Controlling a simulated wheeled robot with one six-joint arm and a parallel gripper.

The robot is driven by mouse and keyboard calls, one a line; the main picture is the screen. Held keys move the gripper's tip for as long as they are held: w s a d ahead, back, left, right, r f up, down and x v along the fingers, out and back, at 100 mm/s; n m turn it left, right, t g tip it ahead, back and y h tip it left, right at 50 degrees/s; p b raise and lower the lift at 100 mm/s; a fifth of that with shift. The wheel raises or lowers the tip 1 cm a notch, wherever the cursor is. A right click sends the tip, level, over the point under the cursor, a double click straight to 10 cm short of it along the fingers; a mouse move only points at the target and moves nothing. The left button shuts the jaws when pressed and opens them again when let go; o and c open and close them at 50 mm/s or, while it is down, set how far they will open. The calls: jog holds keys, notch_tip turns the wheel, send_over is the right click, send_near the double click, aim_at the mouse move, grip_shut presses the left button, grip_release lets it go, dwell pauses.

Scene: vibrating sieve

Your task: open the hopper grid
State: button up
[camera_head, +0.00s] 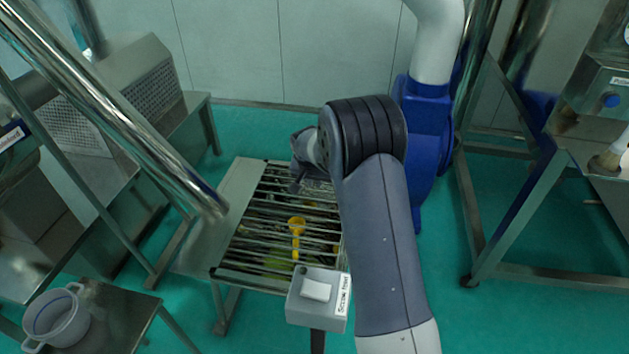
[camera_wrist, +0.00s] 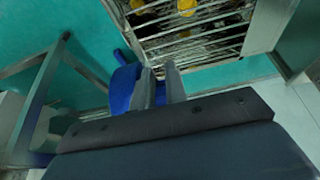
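The hopper grid (camera_head: 262,222) is a set of parallel metal bars over a low metal hopper (camera_head: 219,240) in the head view. It lies flat, and yellow things show beneath the bars. The bars also show at the top of the wrist view (camera_wrist: 202,34). My gripper (camera_head: 296,186) is by the grid's far part in the head view, partly hidden behind my arm. In the wrist view its two grey fingers (camera_wrist: 160,68) stand a little apart with nothing seen between them, close to the grid's edge. I cannot tell whether they touch it.
A grey control box (camera_head: 318,291) with a white switch and label stands at the hopper's near right corner. A white bucket (camera_head: 57,316) sits on a metal table at lower left. A shiny pipe (camera_head: 120,110) slants across the left. Metal frame legs (camera_head: 515,220) stand at right.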

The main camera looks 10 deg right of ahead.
jog(key=o, duration=0.5)
jog(key=b+v, duration=0.2)
jog(key=v, duration=0.8)
jog(key=shift+s+r, duration=0.25)
jog(key=shift+r, duration=0.1)
jog(key=shift+c, duration=0.6)
